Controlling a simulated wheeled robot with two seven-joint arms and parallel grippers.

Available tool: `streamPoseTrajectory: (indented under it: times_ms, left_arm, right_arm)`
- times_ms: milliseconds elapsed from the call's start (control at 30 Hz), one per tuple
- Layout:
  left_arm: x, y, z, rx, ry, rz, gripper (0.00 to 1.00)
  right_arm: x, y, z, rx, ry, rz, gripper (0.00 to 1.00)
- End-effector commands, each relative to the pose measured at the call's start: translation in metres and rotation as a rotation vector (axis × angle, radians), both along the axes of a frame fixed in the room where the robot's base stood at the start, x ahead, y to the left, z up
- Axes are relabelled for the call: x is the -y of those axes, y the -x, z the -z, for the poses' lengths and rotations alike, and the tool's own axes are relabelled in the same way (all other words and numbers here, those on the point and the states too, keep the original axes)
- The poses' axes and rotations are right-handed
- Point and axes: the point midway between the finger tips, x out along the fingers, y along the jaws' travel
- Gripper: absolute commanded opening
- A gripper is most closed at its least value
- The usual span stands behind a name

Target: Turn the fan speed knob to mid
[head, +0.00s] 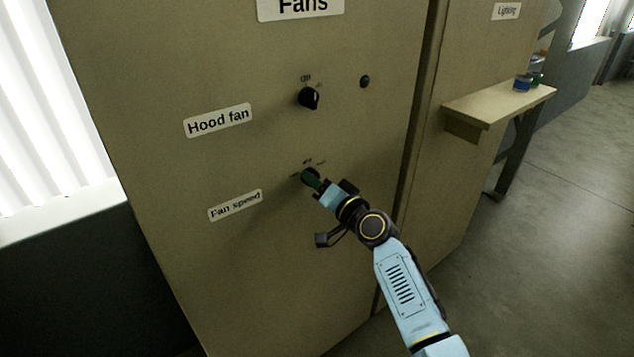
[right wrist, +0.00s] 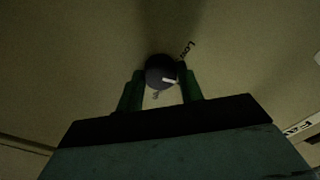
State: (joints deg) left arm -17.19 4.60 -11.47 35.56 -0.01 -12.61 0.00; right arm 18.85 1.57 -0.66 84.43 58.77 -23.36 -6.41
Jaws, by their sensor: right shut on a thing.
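The fan speed knob (head: 309,174) is a dark round knob on the beige cabinet front, beside the "Fan speed" label (head: 235,205). My right gripper (head: 313,179) reaches it from the lower right and is shut on it. In the right wrist view the knob (right wrist: 161,71) sits between the two green fingers (right wrist: 160,85), with a white pointer mark toward the right. A "Low" marking (right wrist: 187,48) shows above right of the knob there. Other position markings are too small or partly hidden to read. My left gripper is not in view.
The hood fan knob (head: 309,98) is above, beside its label (head: 218,120), with a small dark button (head: 365,81) to its right. A "Fans" sign (head: 300,8) is at the top. A wooden shelf (head: 498,106) with small containers juts out at right.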

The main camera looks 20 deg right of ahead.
Motion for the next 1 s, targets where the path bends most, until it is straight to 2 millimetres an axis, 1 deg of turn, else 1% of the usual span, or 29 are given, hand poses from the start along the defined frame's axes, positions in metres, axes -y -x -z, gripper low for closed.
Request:
streamPoseTrajectory:
  times_ms: [200, 400, 933, 967, 1000]
  left_arm:
    - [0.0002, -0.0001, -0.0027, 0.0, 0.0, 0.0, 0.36]
    - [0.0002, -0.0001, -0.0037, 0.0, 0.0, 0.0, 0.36]
    - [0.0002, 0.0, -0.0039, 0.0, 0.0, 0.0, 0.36]
    - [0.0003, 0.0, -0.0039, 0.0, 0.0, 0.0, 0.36]
    - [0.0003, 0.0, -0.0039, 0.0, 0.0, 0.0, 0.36]
  right_arm:
    - [-0.0002, 0.0002, 0.0001, -0.042, -0.112, 0.0, 0.14]
    - [-0.0003, 0.0002, 0.0002, -0.063, -0.171, 0.0, 0.14]
    - [-0.0004, 0.0002, 0.0005, -0.071, -0.192, 0.0, 0.14]
    - [-0.0004, 0.0002, 0.0005, -0.071, -0.192, 0.0, 0.38]
    - [-0.0004, 0.0002, 0.0005, -0.071, -0.192, 0.0, 0.43]
